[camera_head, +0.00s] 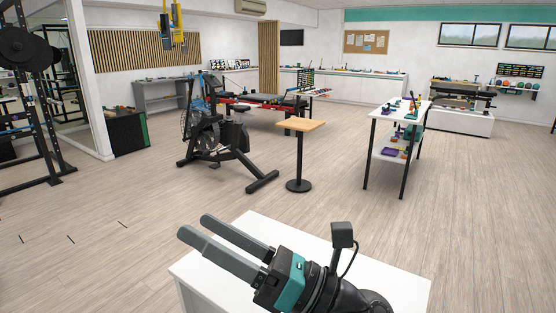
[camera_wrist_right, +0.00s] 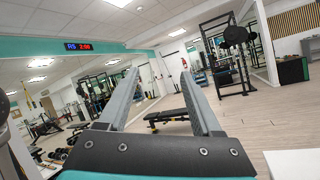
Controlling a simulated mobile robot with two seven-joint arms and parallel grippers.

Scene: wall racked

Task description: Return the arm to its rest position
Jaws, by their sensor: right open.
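My right gripper (camera_head: 215,243) reaches up from the bottom of the head view, above a white tabletop (camera_head: 345,262). Its two grey fingers are apart with nothing between them. In the right wrist view, the gripper (camera_wrist_right: 160,85) also shows open and empty, its fingers pointing out into the gym room. My left gripper is not in view.
A small wooden-topped table (camera_head: 300,125) and an exercise bike (camera_head: 205,135) stand ahead. A white shelf table (camera_head: 402,112) with small items is at the right. A weight rack (camera_head: 40,100) stands at the left. The floor between is open.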

